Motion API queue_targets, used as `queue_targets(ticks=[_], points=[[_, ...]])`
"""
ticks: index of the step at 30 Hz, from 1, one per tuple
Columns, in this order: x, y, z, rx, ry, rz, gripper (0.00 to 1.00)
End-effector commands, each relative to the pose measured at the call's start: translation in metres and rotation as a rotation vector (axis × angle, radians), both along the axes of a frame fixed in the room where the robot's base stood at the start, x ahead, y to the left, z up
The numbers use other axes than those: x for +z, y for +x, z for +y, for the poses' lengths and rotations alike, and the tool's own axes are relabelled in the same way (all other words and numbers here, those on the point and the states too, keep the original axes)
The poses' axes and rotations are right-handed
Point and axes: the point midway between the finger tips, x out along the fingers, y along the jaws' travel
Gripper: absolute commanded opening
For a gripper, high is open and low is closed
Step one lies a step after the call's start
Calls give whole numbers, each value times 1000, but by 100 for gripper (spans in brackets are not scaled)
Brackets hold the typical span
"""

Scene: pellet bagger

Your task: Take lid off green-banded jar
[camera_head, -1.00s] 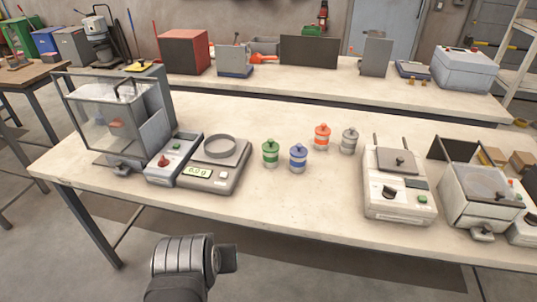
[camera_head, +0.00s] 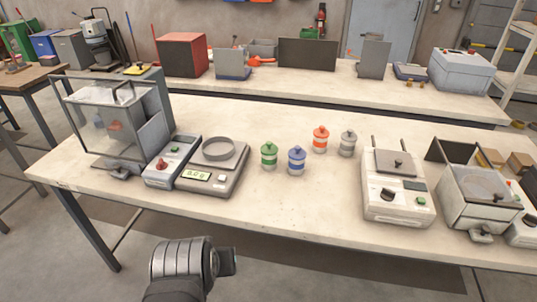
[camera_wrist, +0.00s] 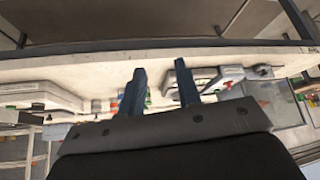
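The green-banded jar (camera_head: 268,157) stands upright on the front bench in the head view, with a green lid and knob on top. It is just right of the scale, with the blue-banded jar (camera_head: 297,161) close on its right. My gripper (camera_wrist: 160,68) shows in the wrist view with its two dark fingers apart and nothing between the tips. In the head view my arm's end is low in front of the bench, well short of the jars, and the fingers cannot be made out. The jars are tiny and partly hidden by the fingers in the wrist view.
An orange-banded jar (camera_head: 320,140) and a grey-banded jar (camera_head: 347,143) stand behind, to the right. The scale (camera_head: 211,180) with a ring on it is at left. A white machine (camera_head: 396,200) stands at right. The bench's front middle is clear.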

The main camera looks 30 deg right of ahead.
Motion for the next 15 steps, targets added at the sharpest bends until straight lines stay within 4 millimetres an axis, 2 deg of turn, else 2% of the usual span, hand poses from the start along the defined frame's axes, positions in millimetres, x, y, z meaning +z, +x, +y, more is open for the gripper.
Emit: queue_targets(ticks=[1,2,11,15], points=[[0,0,0,0,0,0,41],[0,0,0,0,0,0,47],[2,2,-1,-2,1,1,47],[18,16,-12,-24,8,8,47]])
